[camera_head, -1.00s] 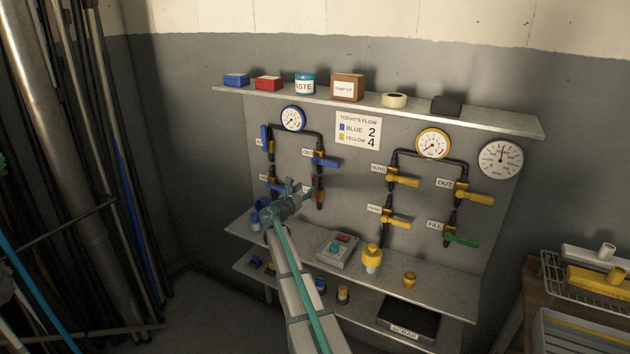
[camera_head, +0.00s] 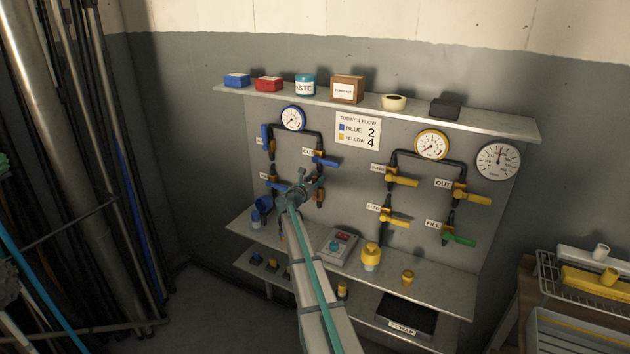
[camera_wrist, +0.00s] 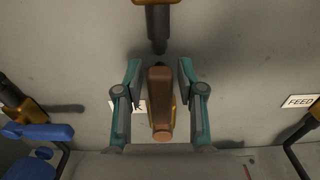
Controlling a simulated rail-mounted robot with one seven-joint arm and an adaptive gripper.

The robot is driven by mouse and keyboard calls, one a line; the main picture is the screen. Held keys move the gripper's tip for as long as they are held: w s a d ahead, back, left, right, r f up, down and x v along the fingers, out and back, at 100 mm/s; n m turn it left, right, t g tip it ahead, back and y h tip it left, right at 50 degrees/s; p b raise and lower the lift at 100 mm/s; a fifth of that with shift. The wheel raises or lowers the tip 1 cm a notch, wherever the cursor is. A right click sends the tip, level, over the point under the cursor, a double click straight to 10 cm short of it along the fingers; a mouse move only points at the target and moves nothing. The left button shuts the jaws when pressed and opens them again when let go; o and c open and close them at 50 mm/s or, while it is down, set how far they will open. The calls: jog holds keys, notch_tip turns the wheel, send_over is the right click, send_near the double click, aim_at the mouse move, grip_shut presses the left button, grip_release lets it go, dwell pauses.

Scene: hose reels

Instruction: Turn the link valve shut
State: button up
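The link valve's brown-orange handle (camera_wrist: 160,95) stands in the middle of the wrist view, roughly in line with the black pipe above it. My gripper (camera_wrist: 158,68) is open, with one teal finger on each side of the handle. A gap shows between the left finger and the handle; the right finger is closer, and I cannot tell if it touches. A white label (camera_wrist: 140,106) is mostly hidden behind the left finger. In the head view, my gripper (camera_head: 312,181) is at the lower right of the blue-gauge circuit, and the orange valve (camera_head: 320,197) shows just beside it.
Blue-handled valves (camera_head: 325,161) sit close around my gripper; one blue handle (camera_wrist: 38,131) shows at left in the wrist view. The yellow-gauge circuit (camera_head: 432,144) is to the right. A shelf (camera_head: 440,272) below holds a grey box (camera_head: 338,246) and a yellow bottle (camera_head: 371,256).

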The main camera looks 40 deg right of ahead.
grip_shut()
jog(key=shift+s+f+b, duration=0.1)
jog(key=shift+b, duration=0.25)
